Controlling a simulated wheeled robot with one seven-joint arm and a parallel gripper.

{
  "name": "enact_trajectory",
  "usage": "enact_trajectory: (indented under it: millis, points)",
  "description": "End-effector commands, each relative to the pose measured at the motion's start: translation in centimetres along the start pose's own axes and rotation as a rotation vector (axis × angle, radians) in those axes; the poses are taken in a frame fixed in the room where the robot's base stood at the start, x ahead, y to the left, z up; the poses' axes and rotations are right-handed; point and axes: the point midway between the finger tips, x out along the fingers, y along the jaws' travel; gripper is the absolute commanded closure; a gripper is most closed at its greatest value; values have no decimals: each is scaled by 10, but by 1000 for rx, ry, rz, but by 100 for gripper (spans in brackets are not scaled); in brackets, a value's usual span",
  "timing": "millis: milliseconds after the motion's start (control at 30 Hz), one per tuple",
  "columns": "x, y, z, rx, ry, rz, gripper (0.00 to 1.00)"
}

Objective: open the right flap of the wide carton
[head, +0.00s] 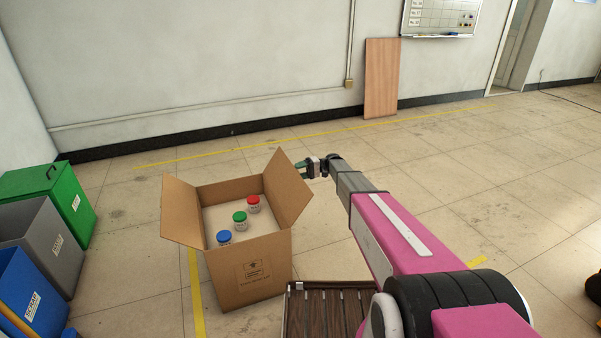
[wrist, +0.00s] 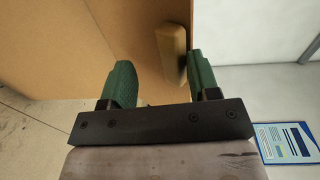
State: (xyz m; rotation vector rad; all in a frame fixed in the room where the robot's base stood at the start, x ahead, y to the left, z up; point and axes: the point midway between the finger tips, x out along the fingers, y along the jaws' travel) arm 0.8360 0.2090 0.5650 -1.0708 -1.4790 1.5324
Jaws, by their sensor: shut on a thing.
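The wide carton (head: 250,262) is a brown box on the floor, left of my arm. Its right flap (head: 287,190) is raised and leans outward from the right edge. Its left flap (head: 182,212) also stands outward. Inside are jars with a red lid (head: 253,201), a green lid (head: 240,217) and a blue lid (head: 224,237). My gripper (head: 303,167) is at the right flap's outer upper edge. In the wrist view, its green fingers (wrist: 162,80) are shut on the flap, around a tan tab (wrist: 171,52); the exact contact is partly hidden.
A slatted dark wooden surface (head: 328,318) lies below my arm, right of the carton. Green (head: 55,190), grey (head: 42,238) and blue (head: 28,300) bins stand at the left. A wooden board (head: 381,78) leans on the back wall. The floor behind the carton is clear.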

Motion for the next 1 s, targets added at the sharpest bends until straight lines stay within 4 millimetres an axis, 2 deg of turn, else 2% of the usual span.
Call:
enact_trajectory:
  millis: [33, 67, 100, 167, 1000]
  points:
    - [9, 14, 1, 11, -8, 33, 87]
    - [9, 14, 1, 11, -8, 33, 49]
    - [9, 14, 1, 12, -7, 32, 40]
    - [8, 13, 1, 12, -7, 32, 33]
    - [6, 12, 1, 15, -4, 33, 42]
